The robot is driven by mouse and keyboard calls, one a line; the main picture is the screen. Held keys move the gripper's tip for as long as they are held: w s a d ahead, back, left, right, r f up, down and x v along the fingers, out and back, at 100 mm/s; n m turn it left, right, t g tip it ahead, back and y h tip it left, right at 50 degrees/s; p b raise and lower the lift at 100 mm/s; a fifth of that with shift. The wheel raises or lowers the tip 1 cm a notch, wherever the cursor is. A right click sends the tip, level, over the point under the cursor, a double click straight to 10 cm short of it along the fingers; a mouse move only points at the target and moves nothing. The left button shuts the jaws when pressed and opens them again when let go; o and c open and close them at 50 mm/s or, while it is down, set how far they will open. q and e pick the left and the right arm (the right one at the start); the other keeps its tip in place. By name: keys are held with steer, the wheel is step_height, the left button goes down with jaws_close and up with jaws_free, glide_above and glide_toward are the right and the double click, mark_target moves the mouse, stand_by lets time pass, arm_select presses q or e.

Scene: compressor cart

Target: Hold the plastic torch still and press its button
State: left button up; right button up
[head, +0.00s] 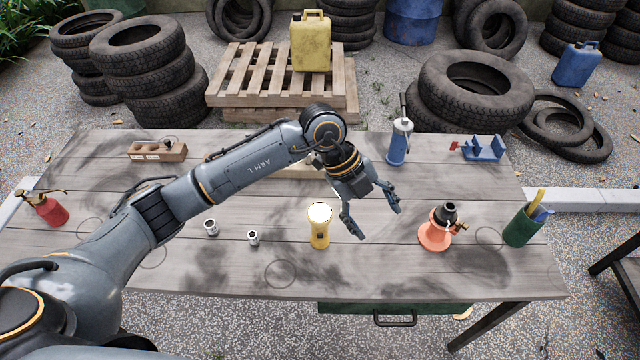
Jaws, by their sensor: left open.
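A yellow plastic torch (319,228) stands upright near the middle of the table, its pale lens end facing up. A small dark patch shows on its side; I cannot tell for sure that it is the button. My left gripper (379,222) is open and empty, to the right of the torch and apart from it, with its fingers pointing down. My right gripper is not in view.
The wooden table (210,265) holds two small metal sockets (211,228), an orange blowlamp-like item (435,232), a green cup (522,226), a blue pump-like cylinder (399,146), a blue vise-like tool (484,148) and a red oil can (48,208). The front middle is clear.

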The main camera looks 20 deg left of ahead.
mark_target(320, 222)
arm_select(q)
steer(key=w+a+n+y, duration=0.1)
steer(key=a+y, duration=0.1)
steer(key=a, duration=0.2)
steer(key=w+a+n+y, duration=0.1)
steer(key=a+y, duration=0.1)
steer(key=a, duration=0.2)
steer(key=w+a+n+y, duration=0.1)
steer(key=a+y, duration=0.1)
steer(key=a, duration=0.2)
steer(key=shift+w+a+r+t, duration=0.1)
steer(key=shift+w+a+t, duration=0.05)
steer(key=shift+w+t, duration=0.2)
steer(key=shift+a, duration=0.15)
step_height(320, 222, down, 14)
steer(key=p, duration=0.2)
steer(key=shift+r+p, duration=0.1)
steer(key=shift+p, duration=0.3)
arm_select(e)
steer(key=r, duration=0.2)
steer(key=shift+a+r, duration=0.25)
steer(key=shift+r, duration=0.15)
arm_select(q)
steer(key=shift+w, duration=0.1)
steer(key=c, duration=1.4)
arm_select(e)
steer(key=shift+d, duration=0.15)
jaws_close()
